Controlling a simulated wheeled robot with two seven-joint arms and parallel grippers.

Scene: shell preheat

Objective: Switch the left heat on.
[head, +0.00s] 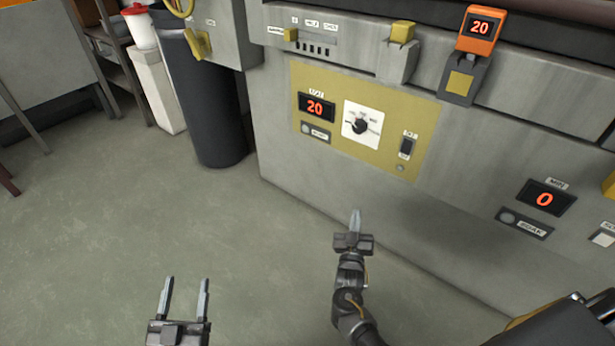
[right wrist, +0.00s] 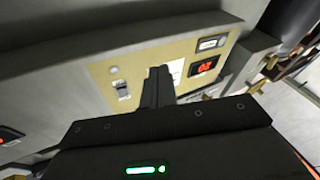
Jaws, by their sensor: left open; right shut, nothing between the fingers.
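The left heat panel is a yellow plate (head: 420,117) on the grey machine front in the head view. It carries a red display reading 20 (head: 316,107), a black knob on a white dial (head: 360,125) and a dark rocker switch (head: 406,148). The switch also shows in the right wrist view (right wrist: 122,88). My right gripper (head: 356,218) is shut and empty, below the knob and apart from the panel in the head view. In the right wrist view its fingers hide part of the dial. My left gripper (head: 186,285) is open and empty over the floor at lower left.
An orange display reading 20 (head: 481,29) stands on the machine's upper ledge. Another display reading 0 (head: 545,199) is at right. A dark bin (head: 205,100) stands left of the machine. The floor (head: 110,220) in front is clear.

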